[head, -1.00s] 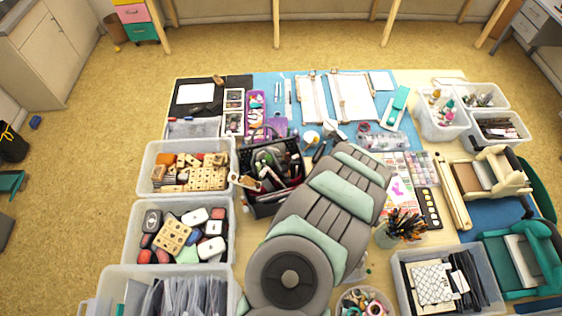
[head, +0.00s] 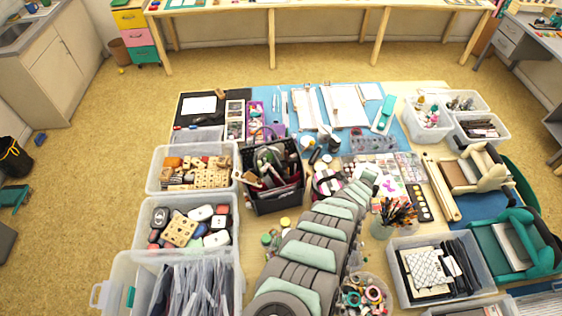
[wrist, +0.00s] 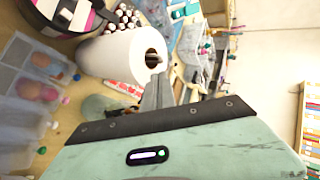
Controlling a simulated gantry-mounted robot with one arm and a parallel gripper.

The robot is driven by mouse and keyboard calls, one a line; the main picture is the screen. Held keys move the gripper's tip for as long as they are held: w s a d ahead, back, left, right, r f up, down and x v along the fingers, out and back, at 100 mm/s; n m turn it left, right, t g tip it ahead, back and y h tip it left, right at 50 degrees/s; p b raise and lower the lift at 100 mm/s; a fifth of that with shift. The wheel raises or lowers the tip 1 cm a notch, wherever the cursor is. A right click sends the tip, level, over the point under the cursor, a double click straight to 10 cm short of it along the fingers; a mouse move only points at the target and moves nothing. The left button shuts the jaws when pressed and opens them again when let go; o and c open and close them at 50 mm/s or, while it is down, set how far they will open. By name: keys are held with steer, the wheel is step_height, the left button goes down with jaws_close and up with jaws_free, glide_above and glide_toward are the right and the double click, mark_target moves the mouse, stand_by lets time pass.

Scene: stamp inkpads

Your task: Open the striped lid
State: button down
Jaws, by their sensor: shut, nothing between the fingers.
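The striped lid (head: 327,183), with pink, white and black bands on a round container, sits near the middle of the table in the head view. Part of it is hidden by my arm. A striped round thing, apparently the same one, shows at the top left edge of the wrist view (wrist: 72,16), cut off by the frame. My gripper (wrist: 157,88) is shut and empty in the wrist view, with its narrow fingers beside a white paper roll. It is apart from the striped lid.
A black crate of tools (head: 272,205) is left of the lid. A pencil cup (head: 383,228) and a bowl of tape rolls (head: 362,312) are near my arm. Tubs line the left side. Little bare tabletop shows.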

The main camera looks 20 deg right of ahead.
steer(key=w+a+r+n+t+h, duration=0.1)
steer(key=w+a+r+n+t, duration=0.75)
steer(key=w+n, duration=0.3)
steer(key=a+r+n+t+y, duration=0.2)
steer(key=a+r+n+t, duration=0.1)
steer(key=a, duration=0.7)
steer(key=a+r+n+t+y+p, duration=0.1)
steer(key=a+r+n+t+y, duration=0.2)
steer(key=a, duration=0.8)
steer(key=r+n+t, duration=0.1)
steer(key=n+t, duration=0.1)
steer(key=n, duration=0.1)
steer(key=shift+w, duration=0.15)
